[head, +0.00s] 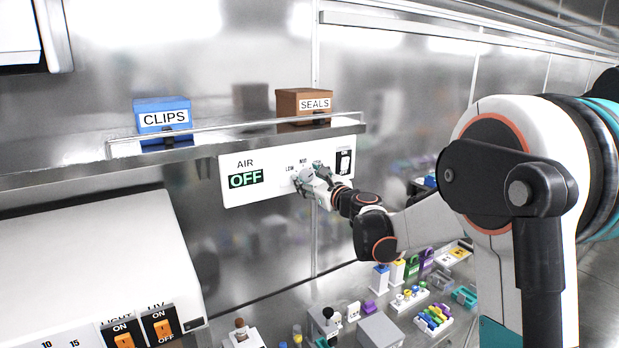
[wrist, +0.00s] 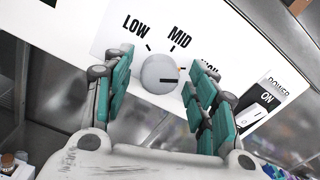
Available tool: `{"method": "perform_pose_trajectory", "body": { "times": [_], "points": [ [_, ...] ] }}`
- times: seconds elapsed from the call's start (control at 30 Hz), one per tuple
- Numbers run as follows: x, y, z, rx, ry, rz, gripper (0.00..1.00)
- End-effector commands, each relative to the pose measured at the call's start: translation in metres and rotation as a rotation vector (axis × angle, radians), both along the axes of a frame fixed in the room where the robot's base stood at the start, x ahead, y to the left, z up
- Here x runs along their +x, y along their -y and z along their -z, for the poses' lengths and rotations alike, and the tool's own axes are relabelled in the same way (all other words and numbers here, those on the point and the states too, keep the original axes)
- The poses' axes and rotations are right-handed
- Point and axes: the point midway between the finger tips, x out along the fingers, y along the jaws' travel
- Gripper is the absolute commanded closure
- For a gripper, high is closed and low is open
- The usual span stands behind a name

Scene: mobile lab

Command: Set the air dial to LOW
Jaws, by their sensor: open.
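The air dial (wrist: 155,75) is a round pale knob on a white wall panel (head: 233,197), between my fingers in the wrist view. Its short dark mark points right, away from LOW at upper left and MID above; the label at right is partly hidden by a finger. The panel's AIR display (head: 246,179) reads OFF. My gripper (wrist: 162,62) is open, its teal-padded fingers on either side of the knob with gaps visible; contact cannot be told. It also shows at the panel in the head view (head: 314,182), covering part of the dial area.
A power switch (wrist: 264,103) marked ON sits right of the dial. A railed shelf (head: 75,180) above holds a blue CLIPS box (head: 162,116) and a brown SEALS box (head: 303,101). Several small items stand on the bench below, beside a white machine (head: 90,255).

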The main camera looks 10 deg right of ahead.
Motion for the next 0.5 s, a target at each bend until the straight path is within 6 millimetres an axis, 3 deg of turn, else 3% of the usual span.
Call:
{"method": "perform_pose_trajectory", "body": {
  "times": [0.23,0.4,0.5],
  "points": [
    [0.0004,-0.0003,0.0002,0.000,0.000,0.000,0.50],
    [0.0003,-0.0003,0.0001,0.000,0.000,0.000,0.88],
    [0.0003,-0.0003,0.0001,0.000,0.000,0.000,0.92]
  ]
}}
